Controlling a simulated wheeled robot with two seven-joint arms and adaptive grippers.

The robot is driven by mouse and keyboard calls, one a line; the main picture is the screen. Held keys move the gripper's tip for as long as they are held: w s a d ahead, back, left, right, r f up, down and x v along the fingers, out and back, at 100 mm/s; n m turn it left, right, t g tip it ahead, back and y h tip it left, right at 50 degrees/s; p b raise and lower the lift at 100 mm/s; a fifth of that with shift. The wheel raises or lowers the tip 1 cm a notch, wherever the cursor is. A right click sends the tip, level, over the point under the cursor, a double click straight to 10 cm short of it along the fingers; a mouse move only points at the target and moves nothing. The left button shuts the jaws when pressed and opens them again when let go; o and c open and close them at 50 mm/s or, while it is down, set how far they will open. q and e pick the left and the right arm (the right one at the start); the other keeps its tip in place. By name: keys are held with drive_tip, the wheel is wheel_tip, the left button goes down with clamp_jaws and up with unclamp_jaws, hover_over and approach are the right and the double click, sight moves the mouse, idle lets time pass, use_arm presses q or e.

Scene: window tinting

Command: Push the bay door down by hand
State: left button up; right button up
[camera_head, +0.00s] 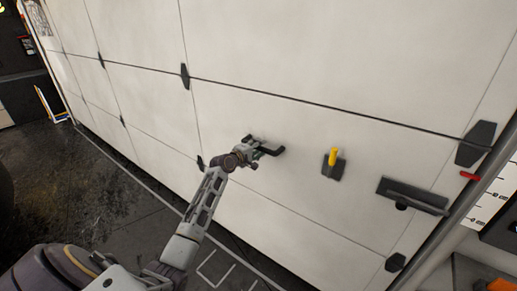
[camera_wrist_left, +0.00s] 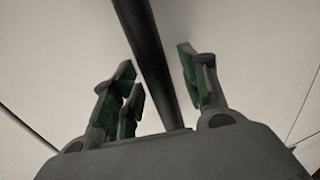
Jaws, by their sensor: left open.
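The bay door (camera_head: 290,65) is a large white panelled door that fills most of the head view. Its lower edge runs close to the dark floor; I cannot tell whether a gap is left. My left gripper (camera_head: 262,148) is at the door's lower part, near a dark handle (camera_head: 272,152). In the left wrist view, my left gripper (camera_wrist_left: 157,72) has its green-padded fingers apart, on either side of a dark bar (camera_wrist_left: 150,50). I cannot tell whether the fingers touch the bar. My right gripper is not in view.
A yellow-handled latch (camera_head: 333,158) and a dark rectangular fitting (camera_head: 410,194) are on the door to the right of my gripper. Black hinges (camera_head: 185,76) mark the panel seams. The dark floor (camera_head: 90,185) at left looks clear.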

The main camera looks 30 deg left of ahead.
use_arm(q)
drive_tip(key=shift+w, duration=0.15)
clamp_jaws()
idle(0.4)
